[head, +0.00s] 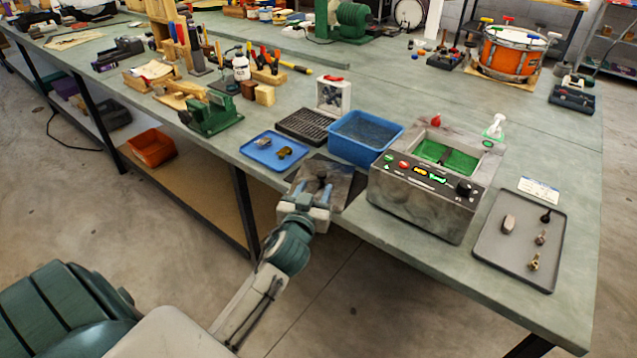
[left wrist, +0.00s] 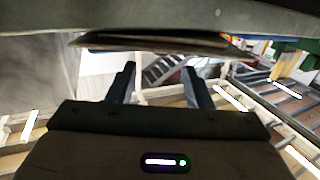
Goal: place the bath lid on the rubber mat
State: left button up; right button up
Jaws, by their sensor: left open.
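The bath lid (head: 341,174) looks like a dark, square plate with a knob and lies at the bench's front edge, left of the grey bath (head: 420,200). A thin dark edge, seemingly the lid's (left wrist: 160,42), shows in the left wrist view beyond my fingertips. The black, ribbed rubber mat (head: 302,126) lies flat and bare behind the blue tray. My left gripper (head: 311,190) is open at the lid's front side and hides part of it; its two fingers (left wrist: 160,78) stand apart with nothing clearly between them. Contact cannot be told. My right gripper is out of view.
A blue tray (head: 255,150) with small parts lies left of the lid. A blue tub (head: 366,150) stands right of the mat, a white framed block (head: 333,95) behind it. A green vise (head: 212,115) stands left. A grey tray (head: 490,250) holds small parts at right.

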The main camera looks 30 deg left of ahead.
pick_arm(q)
jog(key=b+v, duration=0.1)
jog(key=v, duration=0.6)
jog(key=s+f+m+g+h, duration=0.1)
jog(key=s+f+g, duration=0.25)
jog(key=f, duration=1.35)
jog(key=s+f+m+g+h, duration=0.15)
jog(key=f+g, duration=0.25)
jog(key=f, duration=1.2)
jog(key=s+d+f+m+g+h, duration=0.1)
jog(key=s+f+g, duration=0.6)
jog(key=s+f, duration=1.6)
jog(key=shift+s+d+f+h, duration=0.4)
jog(key=shift+s+d+h, duration=0.2)
jog(key=shift+s, duration=0.45)
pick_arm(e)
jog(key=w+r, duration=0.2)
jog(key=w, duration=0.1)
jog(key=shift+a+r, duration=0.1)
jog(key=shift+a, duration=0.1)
